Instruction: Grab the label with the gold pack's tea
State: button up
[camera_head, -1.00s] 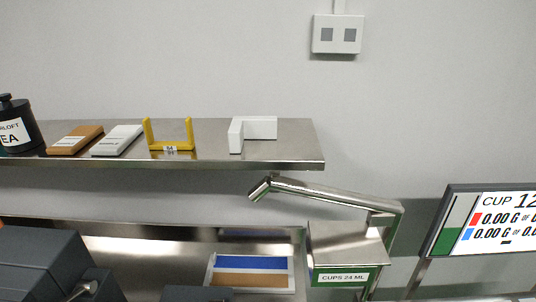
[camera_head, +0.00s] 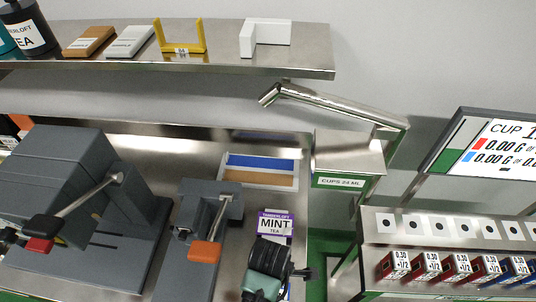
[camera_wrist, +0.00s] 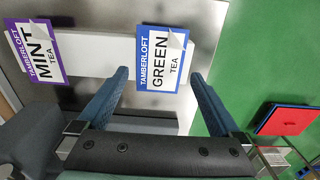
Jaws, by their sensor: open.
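A purple-edged MINT tea label (camera_head: 275,225) stands on the steel counter in the head view, just beyond my gripper (camera_head: 269,268). The wrist view shows this MINT label (camera_wrist: 37,52) at upper left and a blue-edged GREEN tea label (camera_wrist: 160,58) in the middle. My gripper (camera_wrist: 160,77) is open and empty, its blue fingers on either side of the lower part of the GREEN label in the picture. I cannot tell how far apart they are in depth. A golden-brown pack (camera_head: 90,40) lies on the upper shelf; its print is too small to read.
A white pack (camera_head: 130,41), a yellow holder (camera_head: 181,49) and a dark tea jar (camera_head: 35,30) share the shelf (camera_head: 300,62). Grey machines fill the counter's left. A cup dispenser (camera_head: 345,155) and a row of small boxes (camera_head: 455,270) stand right.

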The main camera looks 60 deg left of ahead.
jog(key=shift+s+f+p, duration=0.1)
jog(key=shift+f+p, duration=0.25)
jog(key=shift+f, duration=1.75)
jog(key=c, duration=0.9)
jog(key=shift+c, duration=0.2)
jog(key=shift+r, duration=0.15)
